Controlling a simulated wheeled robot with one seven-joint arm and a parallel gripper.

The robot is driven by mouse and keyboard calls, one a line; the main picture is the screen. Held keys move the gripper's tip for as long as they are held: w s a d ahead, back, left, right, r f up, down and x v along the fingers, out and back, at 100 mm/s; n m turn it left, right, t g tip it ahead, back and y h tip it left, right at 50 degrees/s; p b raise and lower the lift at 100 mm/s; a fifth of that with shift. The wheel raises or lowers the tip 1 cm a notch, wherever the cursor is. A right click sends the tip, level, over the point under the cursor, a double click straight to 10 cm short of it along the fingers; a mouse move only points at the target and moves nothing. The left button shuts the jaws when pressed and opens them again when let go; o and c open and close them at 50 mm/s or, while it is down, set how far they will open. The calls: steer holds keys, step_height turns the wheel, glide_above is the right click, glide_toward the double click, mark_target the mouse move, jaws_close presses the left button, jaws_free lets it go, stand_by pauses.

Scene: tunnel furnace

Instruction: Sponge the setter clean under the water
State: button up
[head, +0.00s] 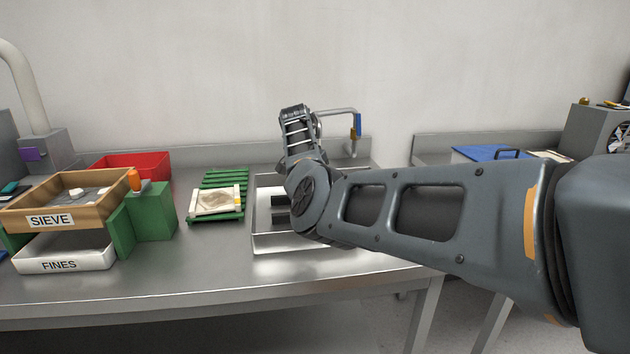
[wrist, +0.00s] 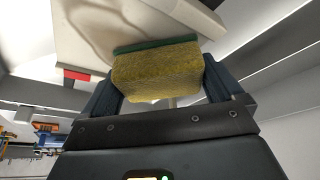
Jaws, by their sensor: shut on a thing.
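My gripper (wrist: 163,85) is shut on a sponge (wrist: 158,75), yellow with a green scouring side, in the wrist view. The green side faces a pale slab with grey-brown stains (wrist: 90,28), which looks like the setter. I cannot tell whether they touch. In the head view a stained, pale setter (head: 216,203) lies on a green slatted rack (head: 224,179), left of the steel sink (head: 285,243). My gripper there is mostly hidden by my arm, over the sink. The tap with a blue lever (head: 357,125) rises behind the sink. I cannot make out running water.
Left of the rack are a green block (head: 152,213), a wooden sieve box (head: 60,208), a white fines tray (head: 62,253) and a red bin (head: 133,164). A blue lid with a handle (head: 490,153) lies on the right counter. The front counter strip is clear.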

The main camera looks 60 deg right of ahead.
steer(key=shift+s+a+r+p, duration=0.1)
steer(key=shift+s+a+p, duration=0.6)
steer(key=shift+p, duration=0.5)
steer(key=shift+a+f, duration=0.1)
steer(key=shift+f, duration=0.1)
steer(key=shift+w+d+f+b, duration=0.2)
steer(key=shift+w+d+b, duration=0.05)
steer(key=shift+b, duration=0.45)
steer(key=w+d+b, duration=0.1)
steer(key=b, duration=0.1)
steer(key=shift+d+b, duration=0.15)
steer(key=shift+b, duration=0.15)
steer(key=shift+w+r, duration=0.1)
